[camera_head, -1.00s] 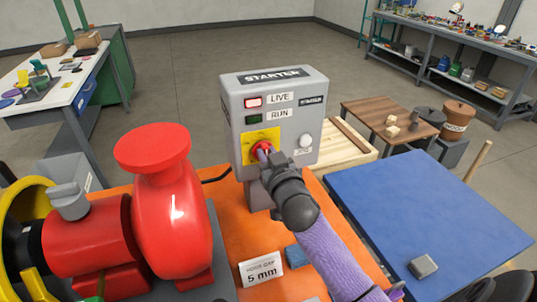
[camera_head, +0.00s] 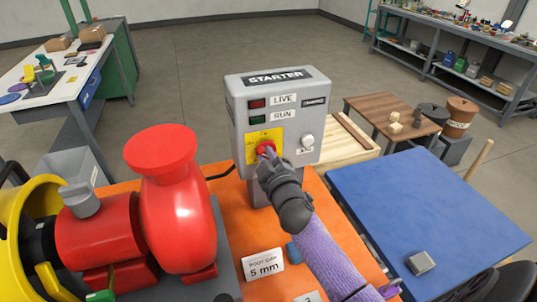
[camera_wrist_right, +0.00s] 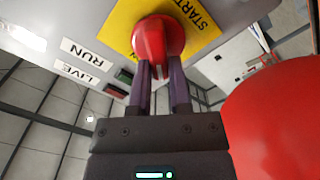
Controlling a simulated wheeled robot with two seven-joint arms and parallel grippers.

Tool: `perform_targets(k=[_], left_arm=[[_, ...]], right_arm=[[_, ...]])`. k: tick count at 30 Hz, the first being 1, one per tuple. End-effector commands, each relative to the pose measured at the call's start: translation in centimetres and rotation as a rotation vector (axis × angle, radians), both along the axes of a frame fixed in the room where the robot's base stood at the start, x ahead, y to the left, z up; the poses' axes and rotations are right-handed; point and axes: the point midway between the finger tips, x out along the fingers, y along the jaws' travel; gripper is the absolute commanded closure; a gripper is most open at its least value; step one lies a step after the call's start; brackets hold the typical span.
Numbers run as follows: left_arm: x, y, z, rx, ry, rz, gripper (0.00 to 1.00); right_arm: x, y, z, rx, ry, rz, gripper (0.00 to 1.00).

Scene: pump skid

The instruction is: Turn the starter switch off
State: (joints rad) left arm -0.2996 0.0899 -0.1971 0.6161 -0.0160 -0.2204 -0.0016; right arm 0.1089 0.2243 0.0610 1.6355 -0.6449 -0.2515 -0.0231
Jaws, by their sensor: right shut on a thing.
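The grey starter box (camera_head: 238,122) stands upright on the orange skid base. Its front carries a yellow plate (camera_head: 254,136) with the red switch knob (camera_head: 264,149); the knob also shows large in the right wrist view (camera_wrist_right: 158,38). My right gripper (camera_head: 267,157) is shut on the knob, its two purple fingers on either side of the knob's grip bar. The LIVE lamp (camera_head: 257,103) is dark red and the RUN lamp (camera_head: 257,119) dark green, both unlit. The gripper partly hides the knob in the head view. My left gripper is not in view.
The red pump (camera_head: 175,215) stands close left of the box. A "5 mm" card (camera_head: 263,265) stands on the orange base (camera_head: 230,200) in front. A blue-topped table (camera_head: 420,205) with a small grey block (camera_head: 421,263) is on the right.

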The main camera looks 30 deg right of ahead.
Motion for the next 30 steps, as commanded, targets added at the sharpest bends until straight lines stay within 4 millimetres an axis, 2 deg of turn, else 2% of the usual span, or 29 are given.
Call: perform_targets(k=[15,30], left_arm=[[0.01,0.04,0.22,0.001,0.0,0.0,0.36],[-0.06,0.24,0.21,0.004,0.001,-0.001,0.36]], right_arm=[[0.08,0.31,-0.52,-0.446,0.106,0.002,1.0],[0.08,0.35,-0.81,-0.671,0.16,0.002,1.0]])
